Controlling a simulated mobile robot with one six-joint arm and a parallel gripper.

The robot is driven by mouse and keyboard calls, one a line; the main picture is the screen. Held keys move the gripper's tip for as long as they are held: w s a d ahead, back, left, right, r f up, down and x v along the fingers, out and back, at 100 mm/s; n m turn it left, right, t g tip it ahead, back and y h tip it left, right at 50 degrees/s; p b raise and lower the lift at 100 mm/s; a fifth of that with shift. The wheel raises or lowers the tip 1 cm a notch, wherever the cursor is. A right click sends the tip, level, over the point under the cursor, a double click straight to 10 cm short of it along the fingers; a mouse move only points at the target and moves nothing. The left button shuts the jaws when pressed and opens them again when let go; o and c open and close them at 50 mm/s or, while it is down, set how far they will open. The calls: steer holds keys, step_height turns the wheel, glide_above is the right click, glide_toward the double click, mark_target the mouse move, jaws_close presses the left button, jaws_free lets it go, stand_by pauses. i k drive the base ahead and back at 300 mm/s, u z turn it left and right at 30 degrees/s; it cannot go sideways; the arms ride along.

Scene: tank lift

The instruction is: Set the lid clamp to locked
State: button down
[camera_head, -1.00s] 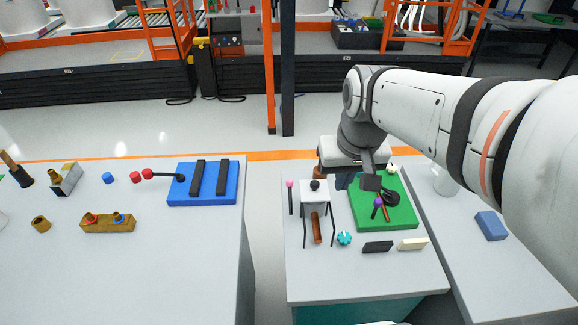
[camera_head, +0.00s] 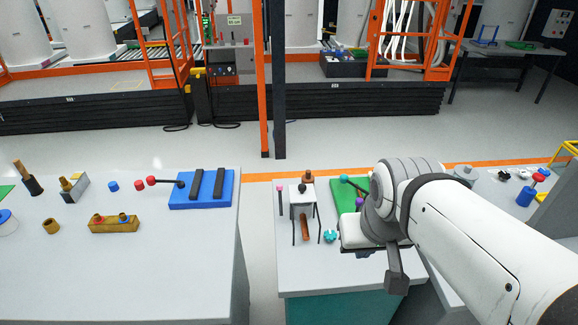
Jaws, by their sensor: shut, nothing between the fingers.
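No part is labelled as the lid clamp, so I cannot tell for sure which one it is. A green board (camera_head: 347,192) on the middle table carries a lever with a teal knob (camera_head: 344,178) and a purple knob (camera_head: 359,203); my arm hides its right part. On the left table, a blue board (camera_head: 230,190) has two black bars and a black lever with a red knob (camera_head: 152,181) pointing left. My gripper (camera_head: 398,284) is shut and empty, pointing down over the front right of the middle table, in front of the green board.
A small white stand (camera_head: 302,194) with dark legs and a teal knob part (camera_head: 330,236) stand left of my gripper. A brown block (camera_head: 113,225) lies on the left table. A gap separates the left and middle tables. My arm covers much of the right table.

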mark_target(279, 187)
steer(key=z, duration=0.8)
steer(key=k, duration=0.95)
steer(key=u, duration=0.8)
steer(key=i, duration=1)
steer(key=u, duration=0.05)
